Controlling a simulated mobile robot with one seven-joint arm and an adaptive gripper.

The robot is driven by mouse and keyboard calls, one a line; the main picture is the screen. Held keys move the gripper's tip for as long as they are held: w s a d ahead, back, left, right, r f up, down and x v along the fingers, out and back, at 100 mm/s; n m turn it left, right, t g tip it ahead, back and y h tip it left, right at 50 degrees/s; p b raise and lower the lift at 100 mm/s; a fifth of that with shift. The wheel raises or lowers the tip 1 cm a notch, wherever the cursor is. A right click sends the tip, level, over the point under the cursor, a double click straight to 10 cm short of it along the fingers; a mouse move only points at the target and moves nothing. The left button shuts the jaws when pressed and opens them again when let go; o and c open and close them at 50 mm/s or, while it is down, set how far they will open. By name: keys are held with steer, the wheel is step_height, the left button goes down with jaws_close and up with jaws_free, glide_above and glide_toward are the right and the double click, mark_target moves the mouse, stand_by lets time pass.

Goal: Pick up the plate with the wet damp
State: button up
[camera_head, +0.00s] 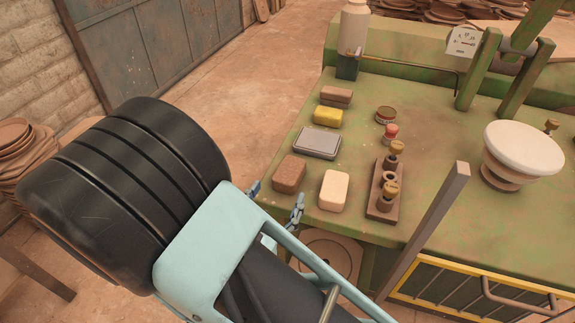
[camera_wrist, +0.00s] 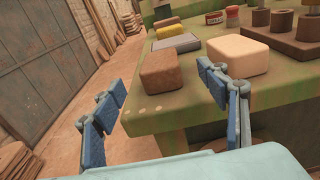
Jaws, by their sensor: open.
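I cannot tell for sure which thing is the named plate. A flat grey rectangular piece with a raised rim (camera_head: 318,143) lies near the left edge of the green bench; it also shows in the wrist view (camera_wrist: 176,43). A brown block (camera_head: 289,174) and a cream block (camera_head: 333,191) lie nearer the front corner. My gripper (camera_head: 276,200) is open and empty at that corner. In the wrist view its blue-padded fingers (camera_wrist: 162,82) are spread wide, with the brown block (camera_wrist: 158,69) beyond and between them. The cream block (camera_wrist: 238,54) lies beyond the right finger.
A yellow block (camera_head: 328,116) and a tan-and-brown block (camera_head: 336,96) lie behind the grey piece. A brown holder with brass-topped pieces (camera_head: 381,208) stands right of the cream block. A white bowl-shaped piece (camera_head: 525,147) and upright grey bar (camera_head: 425,228) are farther right.

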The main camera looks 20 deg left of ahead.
mark_target(289, 177)
steer(key=w, duration=0.9)
steer(key=shift+w+d+f+b, duration=0.15)
steer(key=shift+d+f+b, duration=0.1)
steer(key=shift+d+b, duration=0.1)
steer(key=shift+c, duration=0.4)
steer(key=c, duration=1.6)
steer(key=shift+a+r, duration=0.1)
steer(key=shift+r, duration=0.05)
